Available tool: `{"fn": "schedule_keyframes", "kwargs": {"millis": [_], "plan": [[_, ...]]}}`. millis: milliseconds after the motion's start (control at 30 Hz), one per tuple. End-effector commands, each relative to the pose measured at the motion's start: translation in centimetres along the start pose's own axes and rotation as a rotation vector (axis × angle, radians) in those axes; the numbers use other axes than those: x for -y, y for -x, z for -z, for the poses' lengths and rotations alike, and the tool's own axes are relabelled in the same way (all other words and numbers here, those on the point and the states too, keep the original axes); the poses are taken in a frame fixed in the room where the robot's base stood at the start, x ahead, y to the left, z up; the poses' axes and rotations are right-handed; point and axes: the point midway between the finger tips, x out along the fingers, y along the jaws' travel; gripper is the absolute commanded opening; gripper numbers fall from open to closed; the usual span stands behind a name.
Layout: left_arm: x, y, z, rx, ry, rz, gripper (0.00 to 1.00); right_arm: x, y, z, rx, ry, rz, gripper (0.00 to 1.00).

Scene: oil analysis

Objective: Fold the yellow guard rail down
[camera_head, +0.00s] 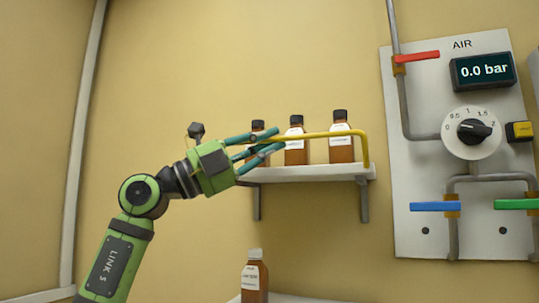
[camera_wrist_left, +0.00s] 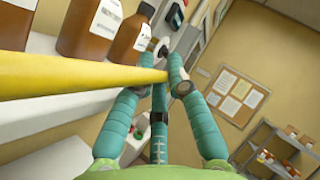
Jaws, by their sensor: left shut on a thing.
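The yellow guard rail (camera_head: 335,134) stands raised along the front of a white wall shelf (camera_head: 318,173), crossing in front of the brown bottles at about label height. Its right end bends down to the shelf's right edge. My left gripper (camera_head: 272,142), with teal fingers, is shut on the rail's left part. In the left wrist view the rail (camera_wrist_left: 80,77) runs in from the left and ends between the fingers (camera_wrist_left: 162,78). The rail's left end is hidden by the fingers in the head view. My right gripper is not in view.
Brown bottles (camera_head: 296,152) with white labels stand on the shelf behind the rail. Another bottle (camera_head: 254,277) stands on a lower white surface. An AIR panel (camera_head: 405,180) with coloured valve handles is to the right. The space in front of the shelf looks clear.

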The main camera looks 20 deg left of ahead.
Motion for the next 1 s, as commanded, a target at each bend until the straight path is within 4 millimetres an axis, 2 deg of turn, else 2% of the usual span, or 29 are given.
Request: {"fn": "schedule_keyframes", "kwargs": {"millis": [133,467,1000], "plan": [[-0.2,0.6,0.7,-0.001,-0.089,0.102,0.0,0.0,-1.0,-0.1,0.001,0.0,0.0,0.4],[-0.2,1.6,1.7,-0.002,-0.305,0.323,0.0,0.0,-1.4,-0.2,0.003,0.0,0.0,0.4],[-1.0,3.0,3.1,-0.003,-0.629,0.641,0.0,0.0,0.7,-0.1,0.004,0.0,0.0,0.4]]}}
